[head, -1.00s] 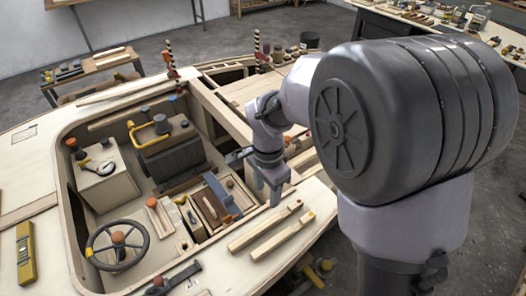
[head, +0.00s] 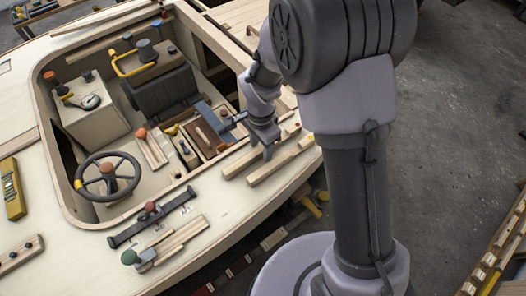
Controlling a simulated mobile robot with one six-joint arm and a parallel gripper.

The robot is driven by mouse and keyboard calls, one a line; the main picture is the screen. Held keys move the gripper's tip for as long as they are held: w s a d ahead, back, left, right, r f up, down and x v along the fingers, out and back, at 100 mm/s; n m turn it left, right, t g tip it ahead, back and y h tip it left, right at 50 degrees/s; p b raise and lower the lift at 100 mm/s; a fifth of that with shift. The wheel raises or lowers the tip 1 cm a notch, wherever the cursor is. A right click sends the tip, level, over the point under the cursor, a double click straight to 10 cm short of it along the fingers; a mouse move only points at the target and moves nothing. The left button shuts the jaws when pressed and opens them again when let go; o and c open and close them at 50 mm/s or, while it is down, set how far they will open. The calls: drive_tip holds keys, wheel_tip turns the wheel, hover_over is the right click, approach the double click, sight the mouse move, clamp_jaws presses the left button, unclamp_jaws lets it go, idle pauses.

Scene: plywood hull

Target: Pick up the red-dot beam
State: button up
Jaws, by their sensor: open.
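Two pale wooden beams lie side by side on the deck near the hull's right edge: a left beam (head: 240,164) and a right beam (head: 281,163). The right beam has a yellowish mark near its far end. I cannot make out a red dot on either beam, so I cannot tell which is the red-dot beam. My gripper (head: 267,150) points down over the left beam, with its fingers hiding part of it. It is open and holds nothing. I cannot tell whether its fingertips touch the beam.
Left of the beams is the cockpit opening with a steering wheel (head: 108,178) and a dark seat (head: 165,96). A yellow level (head: 12,188) lies far left.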

sight(260, 149)
drive_tip(key=shift+r, duration=0.1)
clamp_jaws()
drive_tip(key=shift+r, duration=0.35)
drive_tip(key=r+p, duration=0.2)
drive_tip(key=r, duration=0.1)
drive_tip(key=shift+s+a+r, duration=0.15)
drive_tip(key=shift+s+r, duration=0.05)
drive_tip(key=s+a+p, duration=0.1)
drive_tip(key=s+a, duration=0.2)
drive_tip(key=s, duration=0.1)
drive_tip(key=s+a+p, duration=0.1)
drive_tip(key=s+a, duration=0.2)
drive_tip(key=s, duration=0.1)
drive_tip(key=s+a+r, duration=0.1)
drive_tip(key=s+a, duration=0.2)
drive_tip(key=a, duration=0.1)
drive_tip(key=shift+s+a+p, duration=0.1)
drive_tip(key=shift+s+p, duration=0.3)
